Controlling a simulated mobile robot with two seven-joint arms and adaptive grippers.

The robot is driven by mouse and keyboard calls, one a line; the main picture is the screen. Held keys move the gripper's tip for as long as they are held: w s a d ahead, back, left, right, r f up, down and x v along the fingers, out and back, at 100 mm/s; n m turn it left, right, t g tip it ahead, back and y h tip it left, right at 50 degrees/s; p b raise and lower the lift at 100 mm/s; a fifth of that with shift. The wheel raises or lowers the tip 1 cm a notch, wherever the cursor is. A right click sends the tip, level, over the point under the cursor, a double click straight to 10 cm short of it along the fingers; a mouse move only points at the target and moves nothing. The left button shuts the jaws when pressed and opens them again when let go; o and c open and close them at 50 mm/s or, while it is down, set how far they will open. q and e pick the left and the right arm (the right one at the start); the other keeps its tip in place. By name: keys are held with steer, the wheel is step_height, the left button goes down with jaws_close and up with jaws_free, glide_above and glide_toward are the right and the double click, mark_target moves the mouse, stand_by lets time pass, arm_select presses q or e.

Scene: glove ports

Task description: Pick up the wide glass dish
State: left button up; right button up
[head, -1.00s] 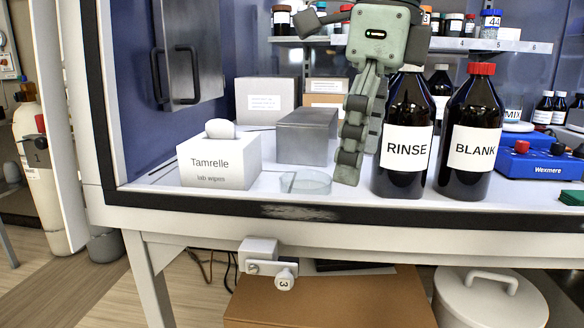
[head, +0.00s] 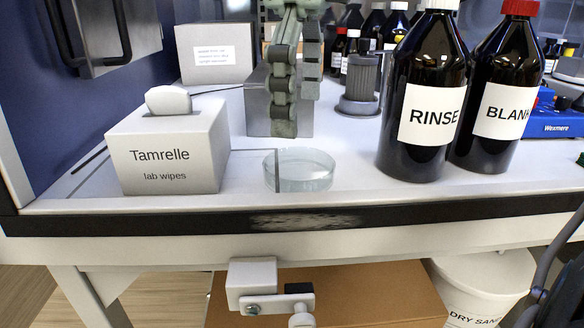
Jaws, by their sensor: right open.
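The wide glass dish (head: 300,180) is a shallow, clear, round dish standing on the white worktop near its front edge, between the wipes box and the RINSE bottle. My right gripper (head: 285,128) hangs pointing down from the top of the head view, with its grey-green fingers seen nearly edge-on. Its fingertips are above the dish in the picture, apart from it and in front of the grey metal box. The gripper is open and empty. My left gripper is not in view.
The Tamrelle wipes box (head: 168,150) stands left of the dish. The tall dark RINSE bottle (head: 425,75) and BLANK bottle (head: 497,85) stand to the right. A grey metal box (head: 258,105) and a grey cylindrical device (head: 360,85) are behind. The worktop in front of the wipes box is narrow.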

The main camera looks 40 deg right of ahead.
mark_target(300, 175)
step_height(300, 175, down, 6)
steer(key=shift+r, duration=0.2)
steer(key=c, duration=1.2)
